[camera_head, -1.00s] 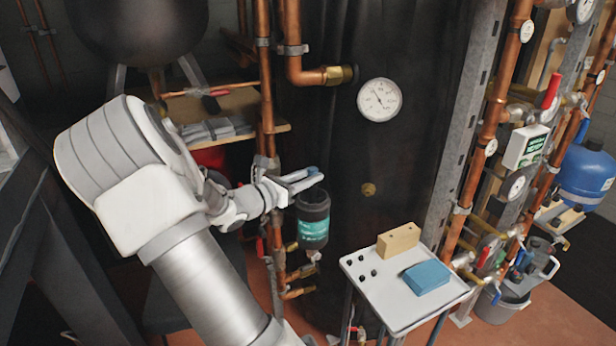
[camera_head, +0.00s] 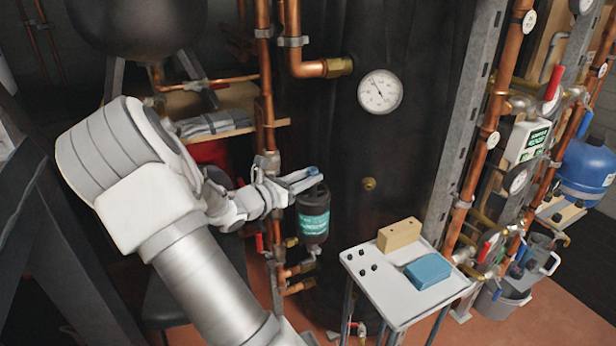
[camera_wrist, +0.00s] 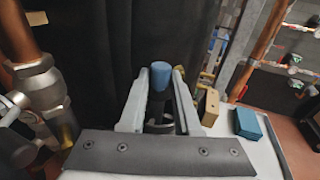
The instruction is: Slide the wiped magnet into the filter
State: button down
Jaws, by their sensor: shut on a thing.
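The filter (camera_head: 313,222) is a dark upright canister with a teal label, mounted on the copper pipework. My gripper (camera_head: 308,179) is directly over its top, close to the rim. The gripper is shut on the magnet, whose blue cap (camera_head: 312,171) shows at the fingertips. In the wrist view the blue cap (camera_wrist: 160,73) stands between the two fingers (camera_wrist: 158,98), with a dark part below it. A dark ring shows further down between the fingers. The magnet's lower part is hidden, so I cannot tell how far it is inside the filter.
A white tray table (camera_head: 378,290) to the right carries a tan block (camera_head: 399,236), a blue cloth or sponge (camera_head: 428,271) and several small black pieces. Copper pipes (camera_head: 266,100) run close behind the gripper. A round gauge (camera_head: 380,92) is on the dark tank.

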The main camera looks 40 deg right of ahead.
aim_at(310, 189)
jog(key=shift+f, duration=0.2)
jog(key=shift+f+b, duration=0.65)
jog(key=shift+f, duration=0.15)
jog(key=shift+f, duration=0.15)
dwell(0.4)
jog(key=shift+f+b, duration=0.55)
jog(key=shift+f, duration=0.3)
jog(key=shift+s+a+f, duration=0.15)
jog(key=shift+f, duration=0.35)
jog(key=c, duration=0.5)
grip_release()
jog(key=shift+c, duration=0.2)
jog(key=a+r+p, duration=0.2)
jog(key=a+p, duration=0.1)
jog(key=a, duration=1.4)
jog(key=shift+r, duration=0.2)
jog(key=shift+a, duration=0.1)
